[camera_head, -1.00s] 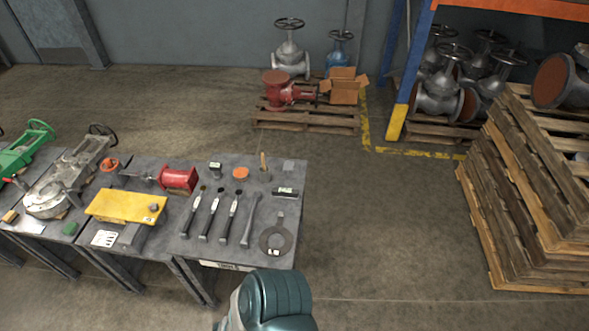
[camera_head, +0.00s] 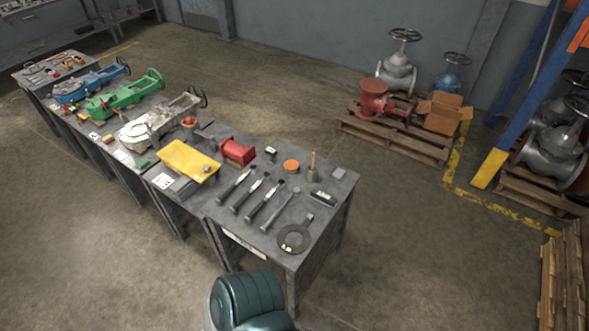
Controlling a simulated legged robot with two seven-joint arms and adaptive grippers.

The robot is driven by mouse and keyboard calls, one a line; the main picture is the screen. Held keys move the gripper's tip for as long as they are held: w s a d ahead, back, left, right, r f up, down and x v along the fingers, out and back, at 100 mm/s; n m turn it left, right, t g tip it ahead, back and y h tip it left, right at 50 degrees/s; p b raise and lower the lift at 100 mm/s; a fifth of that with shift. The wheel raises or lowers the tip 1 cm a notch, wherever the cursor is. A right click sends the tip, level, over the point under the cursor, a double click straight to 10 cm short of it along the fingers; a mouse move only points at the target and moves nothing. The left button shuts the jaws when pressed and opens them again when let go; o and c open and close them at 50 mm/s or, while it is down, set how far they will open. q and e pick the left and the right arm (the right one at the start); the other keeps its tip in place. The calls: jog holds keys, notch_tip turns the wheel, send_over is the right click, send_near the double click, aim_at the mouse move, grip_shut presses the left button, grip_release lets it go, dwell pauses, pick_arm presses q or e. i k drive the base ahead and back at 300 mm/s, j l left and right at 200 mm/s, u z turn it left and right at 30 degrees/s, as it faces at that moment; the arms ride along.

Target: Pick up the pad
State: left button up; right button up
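I cannot tell for certain which thing is the pad. A small flat grey square (camera_head: 338,173) lies at the far right corner of the grey workbench (camera_head: 335,205). A small green block (camera_head: 142,162) lies farther left along the bench row, next to the grey valve body (camera_head: 150,128). Neither is touched by anything of mine. Neither of my grippers is in view.
On the bench are a yellow plate (camera_head: 188,160), a red cylinder (camera_head: 238,151), several long tools (camera_head: 268,206) and a dark ring (camera_head: 294,239). A pallet (camera_head: 395,140) with valves stands behind. Stacked pallets (camera_head: 566,280) are at right. The floor between is clear.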

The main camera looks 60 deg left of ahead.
aim_at(337, 175)
jog(key=i+u, duration=0.15)
jog(key=u, duration=0.35)
jog(key=i+u, duration=0.1)
jog(key=u, duration=0.4)
jog(key=i+l+u, duration=0.1)
jog(key=u, duration=0.35)
jog(key=i+l+u, duration=0.15)
jog(key=u, duration=0.35)
jog(key=l+u, duration=0.15)
jog(key=u, duration=0.35)
jog(key=i+l, duration=0.05)
